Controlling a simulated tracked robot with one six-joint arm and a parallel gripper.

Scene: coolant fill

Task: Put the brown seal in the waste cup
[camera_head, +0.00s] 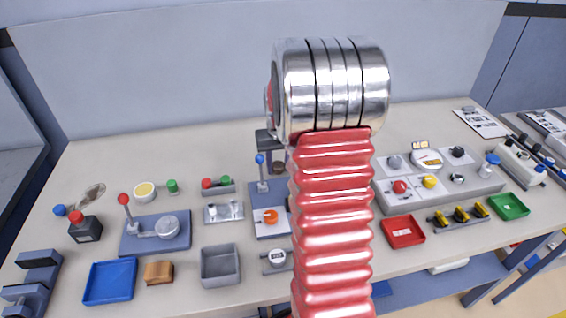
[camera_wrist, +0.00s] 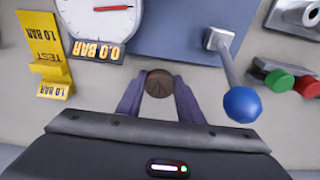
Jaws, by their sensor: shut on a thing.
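The brown seal (camera_wrist: 159,83) is a small round dark-brown piece between the fingertips of my gripper (camera_wrist: 158,92) in the wrist view. The fingers are shut on its sides. In the head view the brown seal (camera_head: 279,168) shows just left of my red arm, and most of my gripper is hidden behind the arm. Whether the seal touches the bench or is lifted cannot be told.
A blue-knobbed lever (camera_wrist: 242,104) rises right of my gripper in the wrist view. A gauge (camera_wrist: 100,14) and yellow test tags (camera_wrist: 45,55) lie left. Blue (camera_head: 110,281), red (camera_head: 403,232) and green (camera_head: 508,206) trays line the bench front. The back of the bench is mostly clear.

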